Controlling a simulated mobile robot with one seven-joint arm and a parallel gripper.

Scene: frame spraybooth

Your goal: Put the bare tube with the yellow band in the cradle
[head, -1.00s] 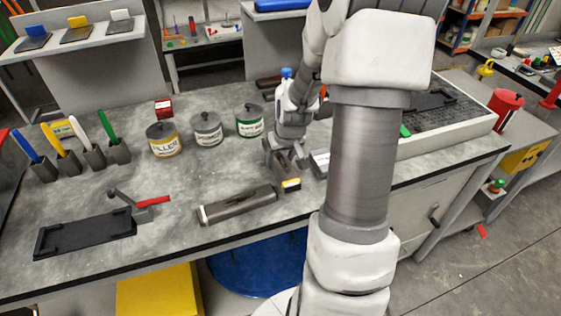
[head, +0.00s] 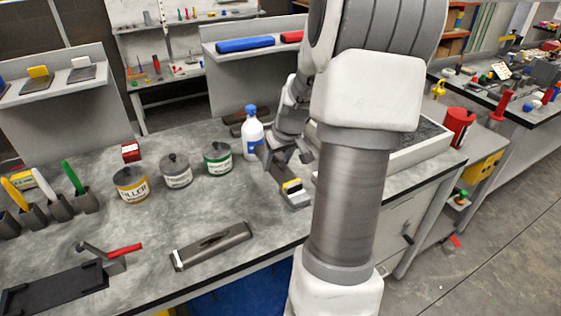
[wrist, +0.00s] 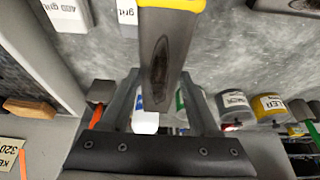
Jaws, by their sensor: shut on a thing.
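My gripper (head: 284,160) is over the right part of the grey bench, shut on a dark grey tube with a yellow band (head: 291,186). In the wrist view the tube (wrist: 168,45) sits between my two fingers, its yellow-banded end pointing away from the palm and a dark oval patch on its side. I cannot tell whether it clears the bench. The black cradle (head: 52,291) lies at the bench's front left and looks empty; its left end is cut off.
Another grey tube with a pale end (head: 212,246) lies near the front edge. A red-handled clamp (head: 112,256) stands beside the cradle. Several labelled tins (head: 176,172) and a blue-capped bottle (head: 251,135) stand behind. A grit block (wrist: 66,12) shows in the wrist view.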

